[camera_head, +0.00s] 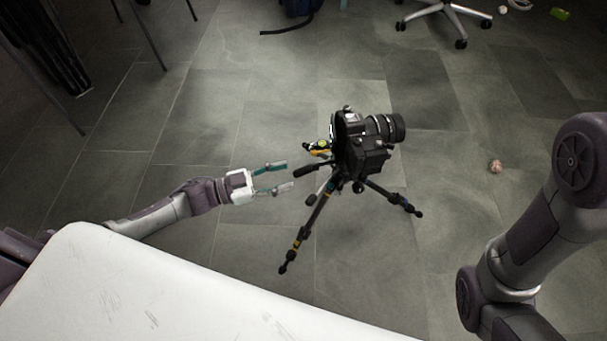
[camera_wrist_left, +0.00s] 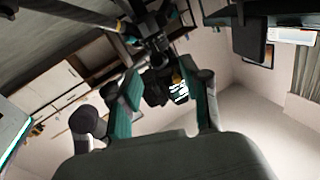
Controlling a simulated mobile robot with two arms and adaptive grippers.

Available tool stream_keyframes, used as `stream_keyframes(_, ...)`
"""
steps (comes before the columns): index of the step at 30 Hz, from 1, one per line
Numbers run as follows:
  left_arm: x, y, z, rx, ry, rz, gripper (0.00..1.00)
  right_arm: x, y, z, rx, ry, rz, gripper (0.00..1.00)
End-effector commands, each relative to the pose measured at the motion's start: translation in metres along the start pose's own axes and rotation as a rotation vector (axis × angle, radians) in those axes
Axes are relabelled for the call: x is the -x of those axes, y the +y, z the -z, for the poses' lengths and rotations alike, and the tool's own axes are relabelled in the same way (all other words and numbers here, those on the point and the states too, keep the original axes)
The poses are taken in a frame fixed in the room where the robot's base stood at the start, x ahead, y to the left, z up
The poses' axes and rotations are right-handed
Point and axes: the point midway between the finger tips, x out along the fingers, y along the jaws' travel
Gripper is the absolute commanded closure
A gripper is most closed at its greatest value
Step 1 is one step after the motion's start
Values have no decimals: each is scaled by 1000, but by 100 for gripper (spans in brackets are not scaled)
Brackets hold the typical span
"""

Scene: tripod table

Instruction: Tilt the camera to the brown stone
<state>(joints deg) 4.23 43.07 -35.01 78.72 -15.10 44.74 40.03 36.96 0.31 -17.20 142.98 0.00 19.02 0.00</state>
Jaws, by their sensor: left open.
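A black camera (camera_head: 362,150) with its lens (camera_head: 386,127) pointing right sits on a small tripod (camera_head: 309,220) on the floor. A dark pan handle (camera_head: 305,171) sticks out to the left from the tripod head. My left gripper (camera_head: 282,176) is open and empty, just left of the handle's end and apart from it. In the left wrist view the gripper's teal fingers (camera_wrist_left: 164,95) are spread, with the dark tripod parts (camera_wrist_left: 155,45) beyond them. A small brown stone (camera_head: 495,166) lies on the floor to the right of the camera. My right gripper is out of view.
A white table (camera_head: 150,290) fills the lower left, below my left arm. A wheeled chair base (camera_head: 445,15) stands at the top right, and a blue bag (camera_head: 301,7) lies at the top. Grey floor around the tripod is mostly clear.

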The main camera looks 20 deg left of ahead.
Motion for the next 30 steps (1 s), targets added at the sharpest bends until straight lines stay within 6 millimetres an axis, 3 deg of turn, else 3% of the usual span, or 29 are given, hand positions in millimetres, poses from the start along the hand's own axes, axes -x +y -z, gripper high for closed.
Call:
stream_keyframes(3, -25, 1, -3, -2, 5, -1, 53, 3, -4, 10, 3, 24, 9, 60)
stream_keyframes(9, -51, 0, -2, -1, 1, 0, 53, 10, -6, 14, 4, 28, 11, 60)
stream_keyframes(21, -59, 0, 0, 0, -1, 0, 53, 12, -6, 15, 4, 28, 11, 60)
stream_keyframes(23, -59, 0, 0, 0, 0, 1, 60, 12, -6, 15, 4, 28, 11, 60)
stream_keyframes(30, -59, 0, 0, 0, -1, 1, 100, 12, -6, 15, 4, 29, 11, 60)
